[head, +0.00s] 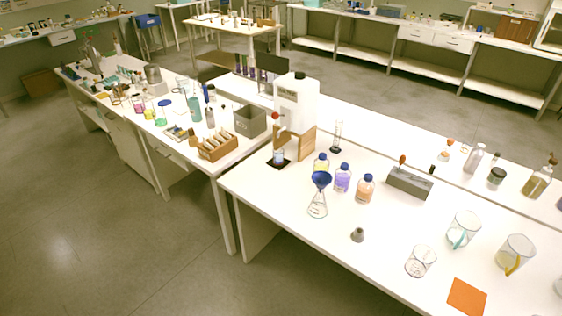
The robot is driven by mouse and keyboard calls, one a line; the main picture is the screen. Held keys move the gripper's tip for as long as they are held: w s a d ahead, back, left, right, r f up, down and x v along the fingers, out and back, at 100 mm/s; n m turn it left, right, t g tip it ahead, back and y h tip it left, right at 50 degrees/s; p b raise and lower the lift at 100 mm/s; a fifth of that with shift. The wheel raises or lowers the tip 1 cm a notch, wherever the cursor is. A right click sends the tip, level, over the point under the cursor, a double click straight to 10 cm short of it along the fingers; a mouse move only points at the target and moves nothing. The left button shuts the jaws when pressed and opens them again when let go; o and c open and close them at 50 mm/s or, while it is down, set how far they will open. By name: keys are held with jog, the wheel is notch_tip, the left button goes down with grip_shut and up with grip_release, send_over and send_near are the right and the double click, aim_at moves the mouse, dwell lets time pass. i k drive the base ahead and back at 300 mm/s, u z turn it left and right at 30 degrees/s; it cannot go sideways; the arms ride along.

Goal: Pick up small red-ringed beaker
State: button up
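A small clear beaker (421,261) without a handle stands on the near white bench, left of two larger jugs. I cannot make out a red ring on it at this size. A larger clear jug with a teal handle (463,230) stands behind it to the right. A clear jug with a yellow-orange handle (516,253) stands farther right. Small vessels with pink (138,105), yellow (149,107) and green (161,114) colour stand on the left bench. Which vessel carries a red ring cannot be told for sure. My gripper is not in view.
An orange square (467,297) lies near the front edge of the near bench (300,235). A small grey piece (357,235), a flask with a blue funnel (319,195) and bottles (365,188) stand left of the beaker. Open grey floor (90,220) lies in front.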

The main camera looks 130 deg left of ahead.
aim_at(279, 152)
jog(key=u, duration=0.25)
jog(key=i, duration=0.1)
jog(key=u, duration=4.05)
jog(key=i, duration=0.1)
jog(key=u, duration=0.05)
